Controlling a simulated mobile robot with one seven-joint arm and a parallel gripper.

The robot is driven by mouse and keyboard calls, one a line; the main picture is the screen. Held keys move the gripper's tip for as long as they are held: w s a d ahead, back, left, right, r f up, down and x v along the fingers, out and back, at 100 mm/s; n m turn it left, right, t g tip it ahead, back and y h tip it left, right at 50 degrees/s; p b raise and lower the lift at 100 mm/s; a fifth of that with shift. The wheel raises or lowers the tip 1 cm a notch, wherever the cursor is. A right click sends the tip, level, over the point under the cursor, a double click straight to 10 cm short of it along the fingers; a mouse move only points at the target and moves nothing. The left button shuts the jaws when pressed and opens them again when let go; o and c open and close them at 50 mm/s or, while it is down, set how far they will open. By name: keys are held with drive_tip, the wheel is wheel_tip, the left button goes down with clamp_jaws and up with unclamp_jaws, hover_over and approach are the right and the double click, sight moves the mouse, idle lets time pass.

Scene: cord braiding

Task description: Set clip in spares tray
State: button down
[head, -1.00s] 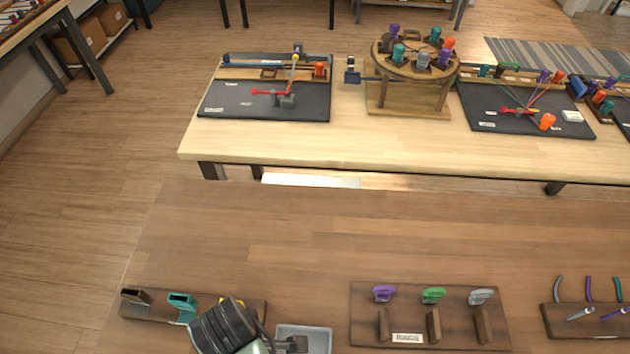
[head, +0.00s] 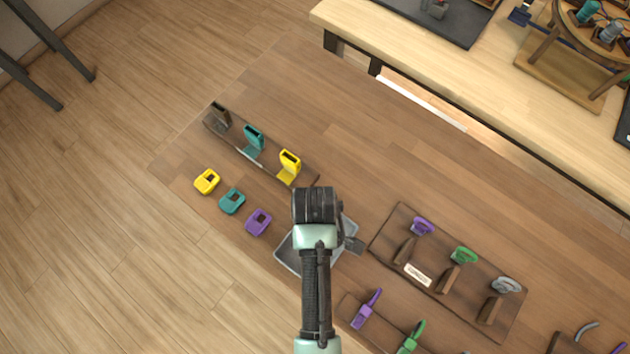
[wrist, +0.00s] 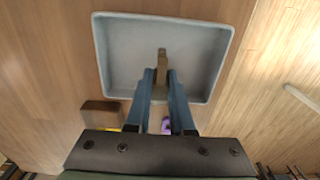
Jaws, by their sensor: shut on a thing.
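The spares tray is a shallow grey tray (head: 286,256) with a raised rim. In the head view my arm covers much of it. In the wrist view the tray (wrist: 125,50) fills the upper middle, and its visible floor is bare. My gripper (wrist: 161,78) is shut on a small brown clip (wrist: 162,56), which sticks out past the fingertips. In the wrist view the clip and fingertips overlap the tray's near half. I cannot tell the clip's height above the floor, or whether it touches. In the head view the clip and fingertips are hidden by my arm.
A rack with brown, teal and yellow holders (head: 254,139) stands left of the tray. Loose yellow (head: 207,181), teal (head: 232,201) and purple (head: 259,222) pieces lie before it. A board with purple, green and grey hooks (head: 464,255) is close on the right. Behind, the tabletop is clear.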

drive_tip(key=shift+f, duration=1.35)
drive_tip(key=shift+f, duration=0.2)
drive_tip(key=c, duration=0.8)
unclamp_jaws()
drive_tip(key=shift+r, duration=0.15)
